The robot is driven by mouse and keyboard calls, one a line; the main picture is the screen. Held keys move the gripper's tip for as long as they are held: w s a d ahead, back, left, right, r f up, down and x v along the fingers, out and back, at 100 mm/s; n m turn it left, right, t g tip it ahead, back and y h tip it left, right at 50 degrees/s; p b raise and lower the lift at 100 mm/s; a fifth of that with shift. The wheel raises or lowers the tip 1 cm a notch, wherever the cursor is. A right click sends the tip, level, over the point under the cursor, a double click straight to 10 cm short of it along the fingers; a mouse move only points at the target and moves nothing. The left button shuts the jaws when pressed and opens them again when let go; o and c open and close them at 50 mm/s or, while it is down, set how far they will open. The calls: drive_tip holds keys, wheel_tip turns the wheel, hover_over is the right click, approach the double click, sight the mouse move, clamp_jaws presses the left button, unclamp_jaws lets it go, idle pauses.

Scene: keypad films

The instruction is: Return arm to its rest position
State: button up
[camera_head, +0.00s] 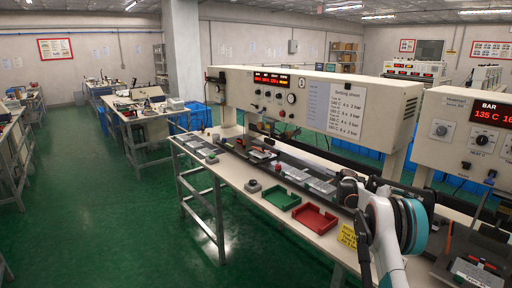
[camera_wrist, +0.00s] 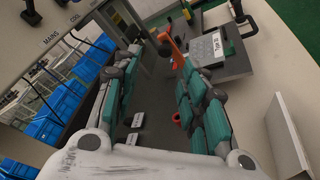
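My gripper (camera_wrist: 150,50) is seen from behind in the wrist view, with its two teal-padded fingers apart and nothing visible between them. It hangs over the dark strip of the bench. In the head view my white arm with teal rings stands at the lower right, over the right end of the long workbench (camera_head: 240,178). The fingertips cannot be made out clearly there.
A red tray (camera_head: 315,219) and a green tray (camera_head: 281,198) lie on the bench's front edge, left of my arm. A long control panel (camera_head: 330,103) stands behind. A yellow sign (camera_head: 348,236) is close to my arm.

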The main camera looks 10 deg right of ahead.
drive_tip(key=s+a+r+n+t+y, duration=0.1)
drive_tip(key=s+a+r+n+t, duration=0.1)
drive_tip(key=a+r+t, duration=0.65)
drive_tip(key=s+a+r+t+y, duration=0.2)
drive_tip(key=s+a+r+y, duration=0.1)
drive_tip(key=s+a+r, duration=0.5)
drive_tip(key=s+a+f+m+t+y, duration=0.1)
drive_tip(key=s+a+f+t+y, duration=0.2)
drive_tip(key=s+a, duration=0.8)
drive_tip(key=s+a+f+m+t+y, duration=0.2)
drive_tip(key=s+a+f+t+y, duration=0.2)
drive_tip(key=s+a, duration=0.8)
wheel_tip(320, 180, down, 3)
drive_tip(key=a+y, duration=0.1)
drive_tip(key=a, duration=0.1)
drive_tip(key=shift+a+r+y, duration=0.15)
drive_tip(key=shift+a+y, duration=0.15)
drive_tip(key=shift+a, duration=0.05)
